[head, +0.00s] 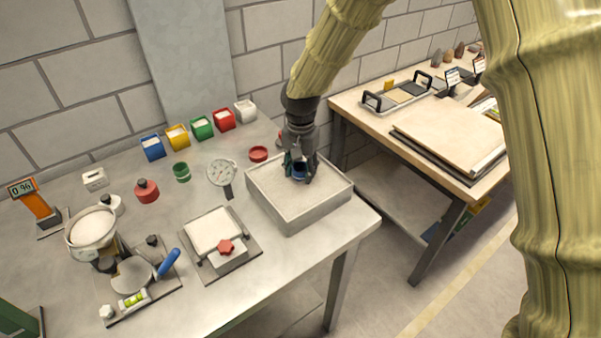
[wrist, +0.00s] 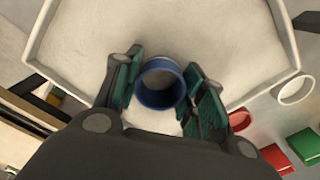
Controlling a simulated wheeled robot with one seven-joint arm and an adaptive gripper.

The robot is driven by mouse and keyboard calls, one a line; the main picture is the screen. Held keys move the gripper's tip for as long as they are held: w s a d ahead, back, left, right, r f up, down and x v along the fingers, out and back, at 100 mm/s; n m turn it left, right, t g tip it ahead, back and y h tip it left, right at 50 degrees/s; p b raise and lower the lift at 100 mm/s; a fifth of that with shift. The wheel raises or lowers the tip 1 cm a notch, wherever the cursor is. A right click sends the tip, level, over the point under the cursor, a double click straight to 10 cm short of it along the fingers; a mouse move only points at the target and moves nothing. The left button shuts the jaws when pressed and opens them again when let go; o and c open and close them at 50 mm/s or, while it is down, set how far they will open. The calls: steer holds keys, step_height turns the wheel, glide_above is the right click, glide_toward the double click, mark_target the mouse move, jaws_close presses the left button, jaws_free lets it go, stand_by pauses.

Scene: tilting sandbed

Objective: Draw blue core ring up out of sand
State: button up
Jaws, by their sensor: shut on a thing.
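The blue core ring (wrist: 159,98) is a short open tube between the teal pads of my gripper (wrist: 162,92) in the wrist view. In the head view the ring (head: 299,171) shows as a small dark blue patch under my gripper (head: 299,166). My gripper is shut on the ring, with one finger on each side. The ring is over the pale sand (wrist: 100,30) in the square white sandbox (head: 287,218), toward its far side. I cannot tell how much of the ring is below the sand surface.
A red lid (head: 258,153) and a round dial gauge (head: 222,173) are left of the sandbox. A plate with a red knob (head: 226,247) stands in front left. Coloured bins (head: 202,127) line the back. A second table (head: 440,150) with trays stands at right.

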steer(key=shift+r+p, duration=0.5)
steer(key=shift+r, duration=0.25)
steer(key=shift+c, duration=0.7)
steer(key=shift+r+p, duration=2.05)
steer(key=shift+r, duration=0.6)
